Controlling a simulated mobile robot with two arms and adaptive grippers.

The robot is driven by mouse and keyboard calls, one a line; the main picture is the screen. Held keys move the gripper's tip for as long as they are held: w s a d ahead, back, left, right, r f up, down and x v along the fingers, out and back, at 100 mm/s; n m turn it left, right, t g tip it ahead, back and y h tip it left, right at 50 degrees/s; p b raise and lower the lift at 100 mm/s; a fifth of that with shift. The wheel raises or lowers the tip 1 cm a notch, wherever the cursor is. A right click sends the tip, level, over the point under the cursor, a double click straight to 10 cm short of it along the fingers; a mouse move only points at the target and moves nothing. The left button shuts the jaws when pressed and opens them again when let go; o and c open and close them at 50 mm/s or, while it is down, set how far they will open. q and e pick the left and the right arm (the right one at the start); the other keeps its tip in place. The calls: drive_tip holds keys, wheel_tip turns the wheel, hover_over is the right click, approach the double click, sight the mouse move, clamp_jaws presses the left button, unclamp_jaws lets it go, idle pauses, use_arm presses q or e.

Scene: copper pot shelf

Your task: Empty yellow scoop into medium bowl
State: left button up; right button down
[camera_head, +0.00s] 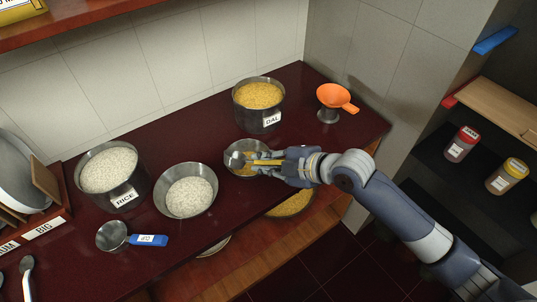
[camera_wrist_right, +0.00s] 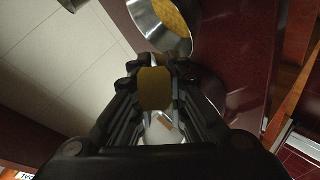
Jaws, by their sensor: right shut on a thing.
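My right gripper (camera_head: 275,162) is shut on the yellow handle of the yellow scoop (camera_head: 234,158). The handle also shows between the fingers in the right wrist view (camera_wrist_right: 155,88). The scoop's metal cup is at the left end, over a metal bowl (camera_head: 249,142) on the dark red counter. Some yellow dal shows in that bowl, partly hidden by the scoop and gripper. I cannot tell whether the cup still holds dal or touches the bowl. My left gripper is not in view.
The DAL pot (camera_head: 259,96) stands behind the bowl, with an orange funnel (camera_head: 337,97) to its right. To the left are a bowl of rice (camera_head: 190,193), the RICE pot (camera_head: 110,172) and a blue-handled scoop (camera_head: 130,237). A dal bowl (camera_head: 292,204) sits on the shelf below.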

drive_tip(key=shift+s+a+r+t+p, duration=0.25)
drive_tip(key=shift+s+r+t+p, duration=0.1)
drive_tip(key=shift+r, duration=0.2)
drive_tip(key=shift+s+a+r+n+t+h+p, duration=0.15)
drive_tip(key=shift+s+a+r+n+t+h, duration=0.15)
drive_tip(key=shift+s+r+n+t, duration=0.35)
drive_tip(key=shift+s+a+r+n+t+h+p, duration=0.25)
drive_tip(key=shift+s+a+r+n+t, duration=0.1)
drive_tip(key=shift+s+n+t, duration=0.35)
drive_tip(key=shift+s+a+r+n+t+h+p, duration=0.1)
drive_tip(key=shift+s+a+r+n+t+h, duration=0.3)
drive_tip(key=shift+n, duration=0.45)
drive_tip(key=shift+r, duration=0.1)
wheel_tip(320, 180, up, 6)
drive_tip(key=p, duration=0.7)
drive_tip(key=shift+s, duration=0.1)
drive_tip(key=shift+d, duration=0.1)
